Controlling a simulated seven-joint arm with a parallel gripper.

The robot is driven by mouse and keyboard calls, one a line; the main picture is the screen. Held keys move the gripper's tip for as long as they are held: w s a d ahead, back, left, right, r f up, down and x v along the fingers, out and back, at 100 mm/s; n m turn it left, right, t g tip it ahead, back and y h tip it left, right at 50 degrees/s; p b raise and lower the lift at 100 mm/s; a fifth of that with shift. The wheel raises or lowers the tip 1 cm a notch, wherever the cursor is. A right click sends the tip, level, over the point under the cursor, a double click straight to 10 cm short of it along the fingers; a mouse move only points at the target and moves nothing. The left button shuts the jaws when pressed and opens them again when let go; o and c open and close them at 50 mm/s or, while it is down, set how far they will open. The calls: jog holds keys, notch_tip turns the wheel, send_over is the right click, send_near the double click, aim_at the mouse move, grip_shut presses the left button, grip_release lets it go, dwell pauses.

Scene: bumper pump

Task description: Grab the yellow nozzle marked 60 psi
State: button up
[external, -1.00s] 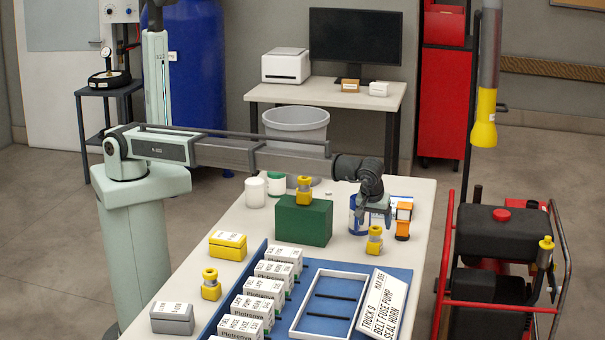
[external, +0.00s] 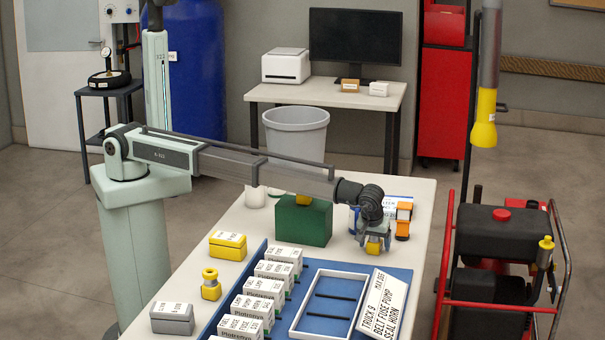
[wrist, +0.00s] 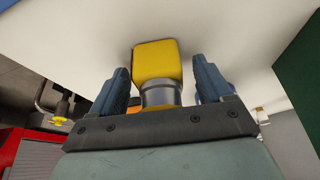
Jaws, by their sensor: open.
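A yellow nozzle with a grey metal collar (wrist: 157,62) lies between the two open fingers of my gripper (wrist: 160,75) in the wrist view, with a gap visible on each side. In the external view my gripper (external: 372,236) is low over the table around this nozzle (external: 373,248), hiding its upper part. A second yellow nozzle (external: 211,286) stands at the table's left. A third (external: 304,199) is on the green box (external: 303,222), mostly hidden behind my arm. I cannot read a psi marking on any of them.
An orange and white item (external: 403,221) stands close right of my gripper. A blue mat (external: 277,258) holds several white boxes, a white frame (external: 299,325) and a tilted sign (external: 382,305). A yellow box (external: 228,245) and a grey box (external: 172,318) line the left side.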

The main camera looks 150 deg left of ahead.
jog(key=c, duration=1.2)
